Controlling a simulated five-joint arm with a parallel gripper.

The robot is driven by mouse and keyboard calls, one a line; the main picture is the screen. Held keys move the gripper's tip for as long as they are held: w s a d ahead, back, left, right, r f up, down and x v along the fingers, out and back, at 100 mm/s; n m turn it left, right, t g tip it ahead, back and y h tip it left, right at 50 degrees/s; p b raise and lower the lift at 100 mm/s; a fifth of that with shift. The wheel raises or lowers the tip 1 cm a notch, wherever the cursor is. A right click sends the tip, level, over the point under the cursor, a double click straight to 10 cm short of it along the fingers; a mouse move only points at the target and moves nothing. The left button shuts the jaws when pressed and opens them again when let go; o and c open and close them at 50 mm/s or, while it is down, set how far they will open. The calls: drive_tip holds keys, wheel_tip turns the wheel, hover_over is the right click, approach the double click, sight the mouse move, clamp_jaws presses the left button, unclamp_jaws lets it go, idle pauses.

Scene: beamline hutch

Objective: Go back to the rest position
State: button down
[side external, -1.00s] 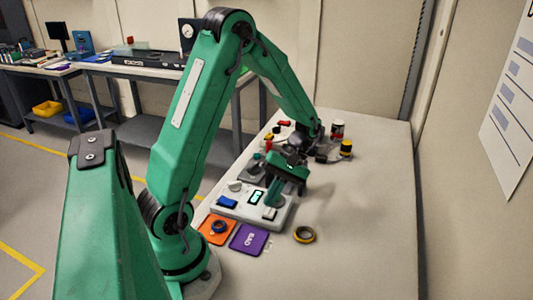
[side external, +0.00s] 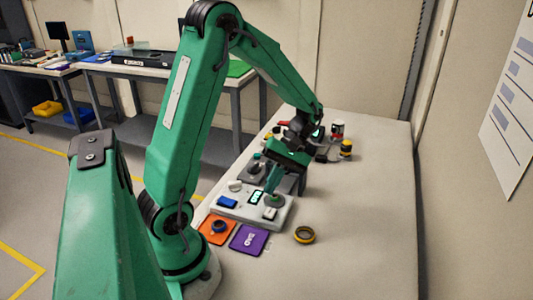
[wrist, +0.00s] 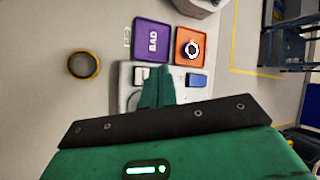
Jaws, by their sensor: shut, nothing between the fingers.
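My gripper (side external: 270,188) is shut and empty, pointing down just above the right part of a light grey control panel (side external: 233,212). In the wrist view its closed green fingers (wrist: 157,84) cover part of the panel (wrist: 125,95). The panel carries a blue block (side external: 227,202), a small lit display (side external: 256,197) and a pale switch (side external: 270,213). I cannot tell whether the fingertips touch the panel.
An orange pad (side external: 207,236) holding a ring (side external: 219,227) and a purple pad marked BAD (side external: 249,239) lie in front of the panel. A yellow-black tape roll (side external: 305,235) lies to the right. Several small items, including a red-topped can (side external: 337,130), stand behind. The table's right side is clear.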

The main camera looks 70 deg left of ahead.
idle(0.3)
drive_tip(key=s+d+r+m+t+y, duration=0.1)
drive_tip(key=s+d+r+m+t, duration=0.1)
drive_tip(key=d+r+m+t, duration=0.2)
drive_tip(key=s+d+r+m+t+y, duration=0.1)
drive_tip(key=d+r+m+t, duration=0.3)
drive_tip(key=r+m+t, duration=0.4)
drive_tip(key=shift+s+d+r+m+t, duration=0.2)
drive_tip(key=shift+s+r+m+t, duration=0.15)
drive_tip(key=shift+r+m, duration=0.6)
idle(3.9)
